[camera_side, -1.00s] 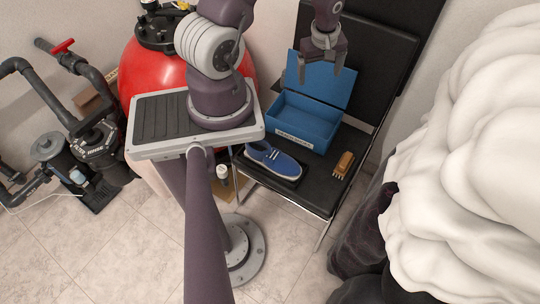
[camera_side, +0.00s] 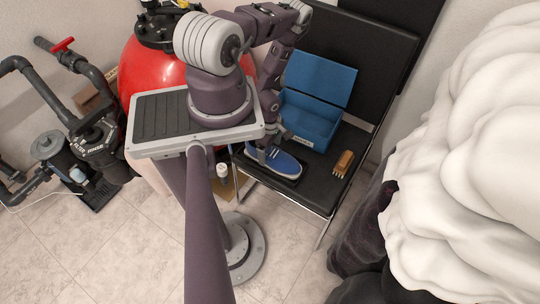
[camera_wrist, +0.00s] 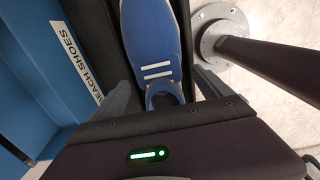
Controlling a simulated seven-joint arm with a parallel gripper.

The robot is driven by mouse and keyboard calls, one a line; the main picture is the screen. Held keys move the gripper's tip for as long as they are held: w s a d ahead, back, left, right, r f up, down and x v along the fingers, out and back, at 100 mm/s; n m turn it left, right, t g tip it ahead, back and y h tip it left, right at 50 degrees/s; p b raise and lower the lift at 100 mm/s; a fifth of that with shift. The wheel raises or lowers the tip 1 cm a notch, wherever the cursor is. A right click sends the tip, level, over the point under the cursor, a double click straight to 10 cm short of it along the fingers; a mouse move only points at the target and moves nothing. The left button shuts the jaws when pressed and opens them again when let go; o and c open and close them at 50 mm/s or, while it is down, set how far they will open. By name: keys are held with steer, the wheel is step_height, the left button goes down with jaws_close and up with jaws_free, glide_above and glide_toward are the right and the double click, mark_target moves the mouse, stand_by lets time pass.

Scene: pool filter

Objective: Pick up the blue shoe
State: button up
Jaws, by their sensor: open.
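My gripper (camera_side: 264,151) is low over the left, heel end of the shoe. In the wrist view my gripper (camera_wrist: 166,88) has one finger on each side of the shoe's opening. The jaws are open, and I cannot tell whether they touch the shoe. My arm hides part of the heel.
The open blue box (camera_side: 310,121), labelled "BEACH SHOES" in the wrist view, stands behind the shoe. A wooden brush (camera_side: 343,163) lies to the right on the black chair (camera_side: 318,190). A red tank (camera_side: 150,75) stands to the left, and a large white shape fills the right.

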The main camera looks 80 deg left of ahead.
steer(key=c, duration=1.6)
